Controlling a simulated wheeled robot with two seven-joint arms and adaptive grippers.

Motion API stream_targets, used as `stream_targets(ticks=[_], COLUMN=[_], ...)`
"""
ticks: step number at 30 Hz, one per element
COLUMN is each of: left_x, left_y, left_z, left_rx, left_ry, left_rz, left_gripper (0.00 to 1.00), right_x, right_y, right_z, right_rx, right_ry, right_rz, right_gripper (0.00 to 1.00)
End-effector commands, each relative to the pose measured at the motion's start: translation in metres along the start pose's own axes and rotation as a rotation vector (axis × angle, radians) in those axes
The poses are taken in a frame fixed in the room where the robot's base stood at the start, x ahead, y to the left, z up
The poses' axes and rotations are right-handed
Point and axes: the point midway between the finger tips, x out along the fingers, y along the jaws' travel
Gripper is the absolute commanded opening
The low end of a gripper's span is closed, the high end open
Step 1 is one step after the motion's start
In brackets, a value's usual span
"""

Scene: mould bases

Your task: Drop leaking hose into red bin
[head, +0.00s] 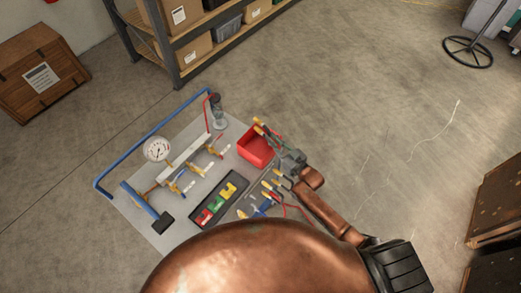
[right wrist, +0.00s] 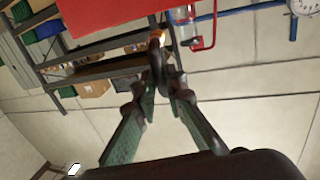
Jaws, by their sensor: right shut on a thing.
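The red bin (head: 254,151) stands open at the right of the grey work board. My right gripper (head: 278,142) is over the bin's right side, shut on a short dark piece with a brass-yellow end (head: 260,124). It looks like a hose, but I cannot tell whether it leaks. In the right wrist view, the fingertips (right wrist: 160,62) meet on the dark piece (right wrist: 158,42), and the red bin wall fills the upper left. My left gripper is not in view.
The board (head: 160,232) carries a pressure gauge (head: 157,149), a metal manifold with several brass fittings (head: 183,163), a blue pipe frame (head: 150,141) and a dark tray of coloured pieces (head: 219,200).

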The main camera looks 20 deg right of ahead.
Motion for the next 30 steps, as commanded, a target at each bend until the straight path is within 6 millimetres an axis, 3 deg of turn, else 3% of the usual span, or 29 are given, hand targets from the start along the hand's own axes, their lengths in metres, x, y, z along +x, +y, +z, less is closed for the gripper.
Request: stream_targets(ticks=[3,12,13,21,30], left_x=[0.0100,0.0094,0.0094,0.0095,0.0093], left_y=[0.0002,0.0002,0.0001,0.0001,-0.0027], left_z=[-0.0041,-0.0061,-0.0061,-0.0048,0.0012], left_rx=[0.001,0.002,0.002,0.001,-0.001], left_ry=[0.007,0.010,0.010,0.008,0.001], left_rz=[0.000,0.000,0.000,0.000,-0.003], left_gripper=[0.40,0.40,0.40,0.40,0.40], right_x=[0.0009,0.0016,0.0016,0.0016,-0.0007], right_y=[-0.0004,-0.0012,-0.0012,-0.0014,-0.0013], right_z=[0.0099,0.0092,0.0092,0.0098,0.0113], right_rx=[-0.001,-0.001,-0.001,-0.001,0.000], right_ry=[0.003,0.004,0.004,0.002,-0.001], right_rz=[-0.001,-0.003,-0.003,-0.003,-0.003], right_gripper=[0.00,0.00,0.13,0.31,0.31])
